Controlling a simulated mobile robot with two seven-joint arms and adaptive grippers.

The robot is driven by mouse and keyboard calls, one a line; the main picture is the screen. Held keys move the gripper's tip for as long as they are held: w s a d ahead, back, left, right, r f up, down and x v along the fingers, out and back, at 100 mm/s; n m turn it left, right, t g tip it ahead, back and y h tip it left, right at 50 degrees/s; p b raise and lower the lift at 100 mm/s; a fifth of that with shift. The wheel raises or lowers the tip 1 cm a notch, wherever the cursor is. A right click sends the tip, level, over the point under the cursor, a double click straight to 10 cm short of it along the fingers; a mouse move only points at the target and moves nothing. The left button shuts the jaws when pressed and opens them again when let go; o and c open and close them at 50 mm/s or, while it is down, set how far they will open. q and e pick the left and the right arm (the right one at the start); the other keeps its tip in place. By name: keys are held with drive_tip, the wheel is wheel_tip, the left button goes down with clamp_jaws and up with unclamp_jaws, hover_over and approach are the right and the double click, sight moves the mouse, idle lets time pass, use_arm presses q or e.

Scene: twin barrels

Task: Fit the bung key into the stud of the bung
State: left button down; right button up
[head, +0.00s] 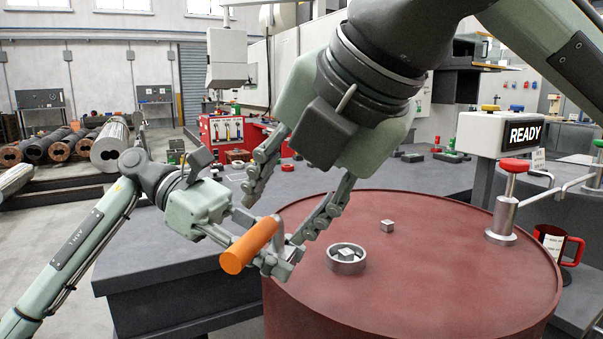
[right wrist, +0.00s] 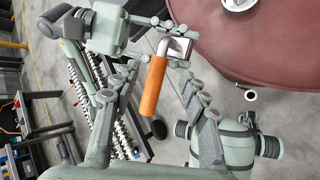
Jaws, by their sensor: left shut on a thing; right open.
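The bung key has an orange handle (head: 250,245) and a metal head (head: 291,251); it also shows in the right wrist view (right wrist: 154,88). My left gripper (head: 272,257) is shut on the key at its metal part and holds it at the left edge of the drum. My right gripper (head: 272,218) is open above the key. In the right wrist view the orange handle lies between its spread fingers (right wrist: 160,76). The bung (head: 346,266), a metal ring with a square stud (head: 346,253) in it, sits on the red drum top, right of the key and apart from it.
The red drum (head: 430,275) has a small metal cube-shaped piece (head: 387,226) on top. A red-knobbed metal post (head: 505,205) stands at its right edge, near a READY sign (head: 525,133) and a red mug (head: 556,242). A grey bench (head: 180,245) lies behind.

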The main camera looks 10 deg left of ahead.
sight(269, 224)
use_arm(q)
drive_tip(key=shift+r, duration=0.1)
use_arm(e)
drive_tip(key=x, duration=0.5)
drive_tip(key=shift+w+a+f, duration=0.15)
drive_tip(key=shift+w+f, duration=0.05)
drive_tip(key=shift+c, duration=0.2)
clamp_jaws()
use_arm(q)
drive_tip(key=c, duration=1.1)
unclamp_jaws()
use_arm(e)
drive_tip(key=shift+r, duration=0.1)
use_arm(q)
drive_tip(key=shift+o, duration=0.2)
